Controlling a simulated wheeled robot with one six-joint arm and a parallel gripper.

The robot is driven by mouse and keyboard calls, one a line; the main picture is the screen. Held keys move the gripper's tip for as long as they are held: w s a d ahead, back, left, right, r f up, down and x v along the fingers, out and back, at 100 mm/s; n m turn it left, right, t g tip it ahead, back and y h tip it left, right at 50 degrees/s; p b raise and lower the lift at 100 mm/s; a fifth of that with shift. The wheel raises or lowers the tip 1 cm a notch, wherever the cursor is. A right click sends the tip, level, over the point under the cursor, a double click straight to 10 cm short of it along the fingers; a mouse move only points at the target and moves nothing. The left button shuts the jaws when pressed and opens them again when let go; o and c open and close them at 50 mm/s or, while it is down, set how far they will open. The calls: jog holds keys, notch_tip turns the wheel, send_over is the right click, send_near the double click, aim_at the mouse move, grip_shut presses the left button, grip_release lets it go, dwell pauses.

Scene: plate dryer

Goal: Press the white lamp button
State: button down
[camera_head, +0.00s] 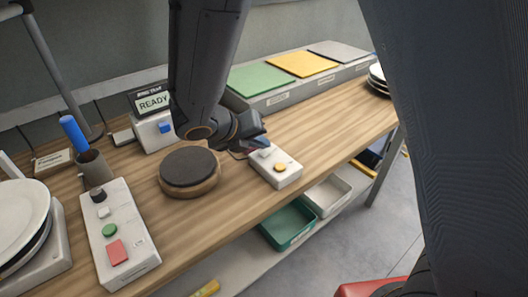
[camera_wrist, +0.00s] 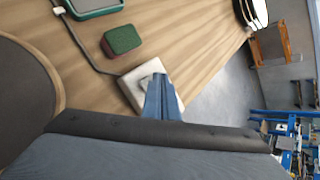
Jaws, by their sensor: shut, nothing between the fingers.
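A small white box (camera_head: 284,177) sits near the table's front edge in the head view, with a yellow button (camera_head: 281,167) on its near side and a pale button (camera_head: 265,153) on its far side. My gripper (camera_head: 260,140) is shut and empty, just over the pale button's end of the box. In the wrist view the fingers (camera_wrist: 158,80) point at the white box (camera_wrist: 134,96) and hide much of its top. A pale button edge (camera_wrist: 146,82) shows beside the tips. I cannot tell whether they touch it. The yellow button is hidden there.
A dark round turntable (camera_head: 189,167) stands left of the box. A longer panel (camera_head: 136,257) at left has a white button (camera_head: 103,212), green and red buttons. A "READY" display (camera_head: 153,101) stands behind. A green-and-red sponge (camera_wrist: 121,40) lies close to the box.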

aim_at(262, 155)
jog(key=shift+f, duration=0.1)
dwell(0.6)
jog(key=shift+f, duration=0.35)
jog(key=shift+f, duration=0.25)
dwell(0.4)
jog(key=shift+r, duration=0.15)
jog(key=shift+r+p, duration=0.55)
jog(key=shift+p, duration=0.1)
jog(key=shift+r, duration=0.1)
notch_tip(262, 155, up, 6)
jog(key=p, duration=0.6)
jog(key=shift+d, duration=0.1)
